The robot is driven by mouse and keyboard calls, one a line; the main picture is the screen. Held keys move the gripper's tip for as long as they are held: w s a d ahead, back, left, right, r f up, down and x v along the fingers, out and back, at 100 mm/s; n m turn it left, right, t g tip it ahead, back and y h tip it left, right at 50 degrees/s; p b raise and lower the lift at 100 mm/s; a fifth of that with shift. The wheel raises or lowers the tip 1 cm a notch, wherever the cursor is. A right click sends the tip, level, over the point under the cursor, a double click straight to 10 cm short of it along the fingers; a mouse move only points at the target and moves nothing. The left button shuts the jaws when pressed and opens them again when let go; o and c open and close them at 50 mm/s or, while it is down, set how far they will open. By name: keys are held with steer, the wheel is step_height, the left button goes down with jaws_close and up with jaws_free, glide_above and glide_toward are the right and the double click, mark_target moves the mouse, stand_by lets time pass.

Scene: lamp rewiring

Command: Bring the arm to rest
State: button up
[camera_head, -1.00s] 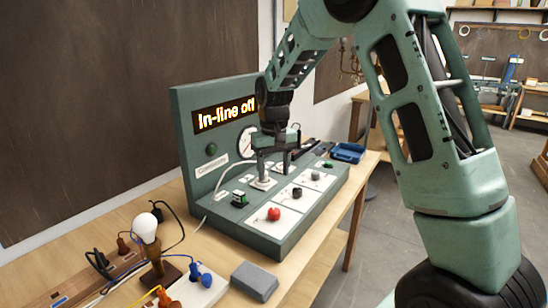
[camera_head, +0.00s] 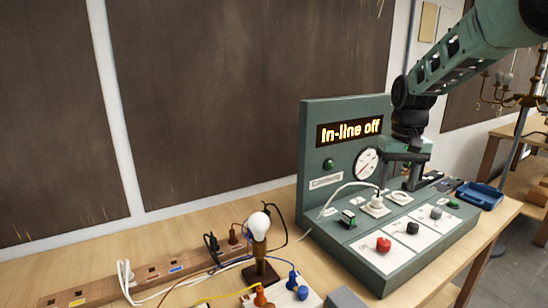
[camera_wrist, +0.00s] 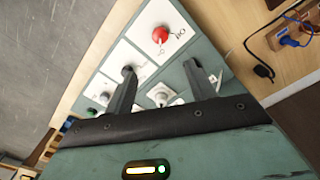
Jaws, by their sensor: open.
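My gripper (camera_head: 400,180) hangs over the back part of the green test panel (camera_head: 345,252), fingers pointing down and apart, with nothing between them. The wrist view shows the two open fingers (camera_wrist: 160,72) above the panel's white squares. A white plug (camera_head: 376,203) with a white cable sits upright on the panel, left of my gripper and apart from it. The panel's display (camera_head: 349,132) reads "In-line off". A red knob (camera_head: 383,245) and dark knobs (camera_head: 412,228) stand on the panel's front squares.
A lamp with a white bulb (camera_head: 259,226) stands on the wooden bench left of the panel, among coloured plugs and cables. A wooden socket strip (camera_head: 160,268) lies farther left. A blue tray (camera_head: 479,196) is right of the panel. The air above the bench's left part is clear.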

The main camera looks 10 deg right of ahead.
steer(key=s+a+f+n+y, duration=0.1)
steer(key=s+a+n, duration=0.2)
steer(key=s+a, duration=0.5)
steer(key=s+a+f+n, duration=0.15)
steer(key=s+a, duration=0.35)
steer(key=a, duration=0.7)
steer(key=s+a+f+n, duration=0.1)
steer(key=s+a+n, duration=0.2)
steer(key=s, duration=0.6)
steer(key=s+a+f+n, duration=0.1)
steer(key=s+a+n, duration=0.2)
steer(key=s, duration=0.6)
steer(key=shift+a+f, duration=0.25)
steer(key=shift+f, duration=0.15)
